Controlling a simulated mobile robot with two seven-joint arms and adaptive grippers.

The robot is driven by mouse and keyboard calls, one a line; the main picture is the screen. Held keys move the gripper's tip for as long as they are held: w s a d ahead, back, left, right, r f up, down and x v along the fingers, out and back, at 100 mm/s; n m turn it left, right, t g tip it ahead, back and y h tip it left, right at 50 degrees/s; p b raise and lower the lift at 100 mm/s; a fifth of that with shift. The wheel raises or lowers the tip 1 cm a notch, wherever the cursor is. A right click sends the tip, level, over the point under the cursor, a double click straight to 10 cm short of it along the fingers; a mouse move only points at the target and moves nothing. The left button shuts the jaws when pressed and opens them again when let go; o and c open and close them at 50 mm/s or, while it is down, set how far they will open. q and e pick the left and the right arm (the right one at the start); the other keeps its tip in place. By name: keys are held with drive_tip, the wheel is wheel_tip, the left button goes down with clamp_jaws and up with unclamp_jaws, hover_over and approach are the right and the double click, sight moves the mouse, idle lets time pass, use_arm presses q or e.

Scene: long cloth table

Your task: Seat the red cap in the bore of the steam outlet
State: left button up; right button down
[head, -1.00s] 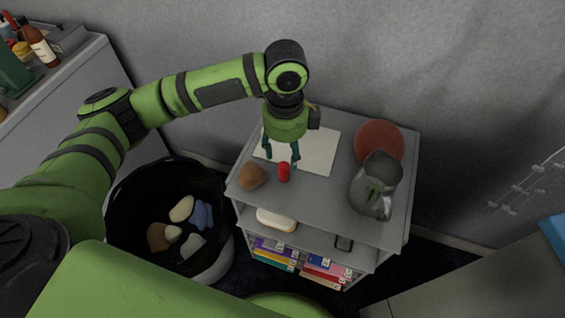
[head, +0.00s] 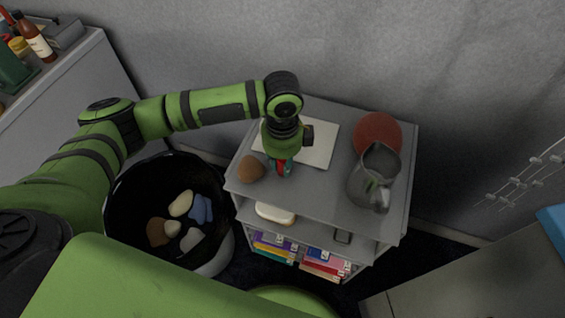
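The small red cap (head: 281,168) stands on the top of the grey shelf unit, near its front left edge. My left gripper (head: 280,170) points down over it, with teal fingers on either side of the cap and partly hiding it. I cannot tell whether the fingers press on the cap or are still apart from it. My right gripper is not in view. I cannot make out a steam outlet with a bore in this view.
On the shelf top (head: 320,200) are a brown round object (head: 250,169), a white sheet (head: 318,146), a red round object (head: 378,134) and a grey metal pitcher (head: 372,178). A black bin (head: 130,215) holding several stones stands to the left.

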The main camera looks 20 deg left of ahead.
use_arm(q)
drive_tip(key=shift+c, duration=0.4)
drive_tip(key=shift+r, duration=0.7)
wheel_tip(320, 180, up, 3)
drive_tip(key=shift+f, duration=0.1)
drive_tip(key=s+d+r, duration=0.2)
drive_tip(key=d+r, duration=0.5)
drive_tip(key=d, duration=0.5)
drive_tip(key=s+a+r+n+p, duration=0.1)
drive_tip(key=a+r+n+p, duration=0.1)
drive_tip(key=a+n, duration=0.6)
drive_tip(key=s+a+r+n+p, duration=0.1)
drive_tip(key=a+r+n+p, duration=0.2)
drive_tip(key=a+n, duration=0.6)
drive_tip(key=r+n, duration=0.1)
drive_tip(key=n, duration=0.2)
drive_tip(key=shift+a+r, duration=0.25)
